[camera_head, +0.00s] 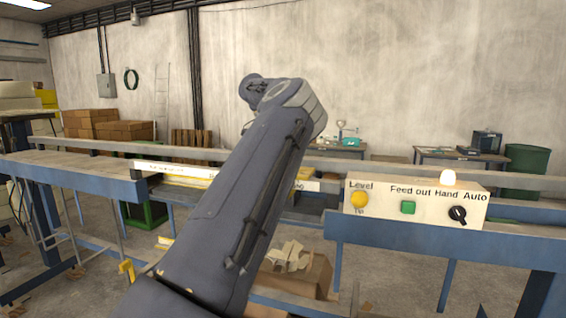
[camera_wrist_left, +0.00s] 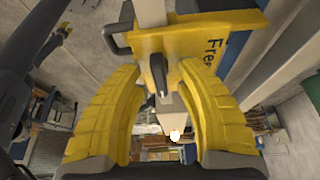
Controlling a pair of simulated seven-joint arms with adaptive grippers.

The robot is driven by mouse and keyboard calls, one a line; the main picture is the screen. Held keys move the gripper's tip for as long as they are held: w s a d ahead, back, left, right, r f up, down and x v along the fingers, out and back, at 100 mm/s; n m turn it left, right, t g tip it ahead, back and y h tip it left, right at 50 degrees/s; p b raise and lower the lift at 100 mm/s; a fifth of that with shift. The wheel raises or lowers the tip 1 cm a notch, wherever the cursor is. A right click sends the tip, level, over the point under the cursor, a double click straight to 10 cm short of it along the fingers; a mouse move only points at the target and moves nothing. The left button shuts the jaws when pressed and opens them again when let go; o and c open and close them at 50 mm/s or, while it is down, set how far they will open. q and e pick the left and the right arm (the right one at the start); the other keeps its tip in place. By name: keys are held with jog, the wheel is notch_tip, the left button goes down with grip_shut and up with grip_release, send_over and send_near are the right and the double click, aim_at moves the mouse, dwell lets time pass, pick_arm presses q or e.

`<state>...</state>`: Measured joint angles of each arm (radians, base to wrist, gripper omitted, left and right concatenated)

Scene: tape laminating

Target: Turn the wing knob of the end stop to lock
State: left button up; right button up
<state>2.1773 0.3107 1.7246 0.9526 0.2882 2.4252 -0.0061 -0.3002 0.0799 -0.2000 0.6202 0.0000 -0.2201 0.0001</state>
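In the left wrist view, the yellow end stop (camera_wrist_left: 218,38) fills the upper middle, with lettering starting "Fre" on its face, partly cut off. A dark upright wing knob (camera_wrist_left: 158,78) stands near its lower edge. My left gripper (camera_wrist_left: 160,69) has its two thick yellow fingers apart, one on each side of the wing knob, with visible gaps. Whether the fingertips reach as deep as the knob is hard to tell. A second dark handle (camera_wrist_left: 115,42) projects at the end stop's left edge.
In the head view, one of my arms crosses the middle and hides part of the blue-framed bench (camera_head: 420,240). A control panel (camera_head: 415,203) with a yellow button, green button and black switch sits to the right. A cardboard box (camera_head: 310,272) stands below.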

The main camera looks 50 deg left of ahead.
pick_arm(q)
jog(key=shift+v, duration=3.75)
